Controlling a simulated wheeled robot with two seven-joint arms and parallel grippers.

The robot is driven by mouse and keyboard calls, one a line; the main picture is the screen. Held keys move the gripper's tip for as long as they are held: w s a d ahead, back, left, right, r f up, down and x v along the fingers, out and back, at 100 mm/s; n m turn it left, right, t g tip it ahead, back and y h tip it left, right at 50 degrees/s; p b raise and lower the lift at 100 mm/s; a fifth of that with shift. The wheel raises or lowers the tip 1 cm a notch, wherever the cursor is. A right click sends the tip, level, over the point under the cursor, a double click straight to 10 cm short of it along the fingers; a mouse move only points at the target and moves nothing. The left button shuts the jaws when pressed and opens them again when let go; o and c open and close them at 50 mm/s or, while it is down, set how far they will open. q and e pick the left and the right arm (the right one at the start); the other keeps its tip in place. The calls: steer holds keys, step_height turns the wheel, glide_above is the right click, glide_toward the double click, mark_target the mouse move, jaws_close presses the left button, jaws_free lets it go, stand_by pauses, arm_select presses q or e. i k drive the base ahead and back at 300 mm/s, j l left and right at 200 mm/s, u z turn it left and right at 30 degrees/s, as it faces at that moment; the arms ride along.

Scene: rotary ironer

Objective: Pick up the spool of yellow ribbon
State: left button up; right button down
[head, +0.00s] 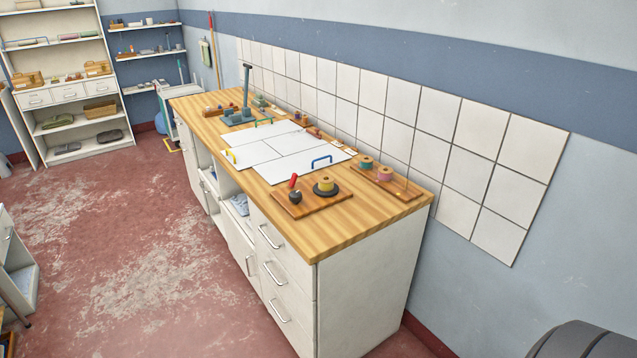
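A spool of yellow ribbon (326,183) stands upright on a round black base, on a wooden board (311,202) near the front right end of the counter. A small dark tool with a red handle (294,187) is on the same board, just left of the spool. A teal spool (366,162) and a pink spool (385,173) stand on another wooden board behind it, toward the wall. Neither of my grippers shows in the head view.
The wooden counter (345,226) has white drawers below and a tiled wall behind. White panels (289,151) with coloured handles lie at its middle. A blue-grey stand (247,95) rises at the far end. Open red floor (130,260) lies to the left.

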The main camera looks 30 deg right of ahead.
mark_target(324, 185)
steer(key=k+z, duration=0.1)
steer(key=z, duration=1.25)
steer(key=i+l, duration=0.05)
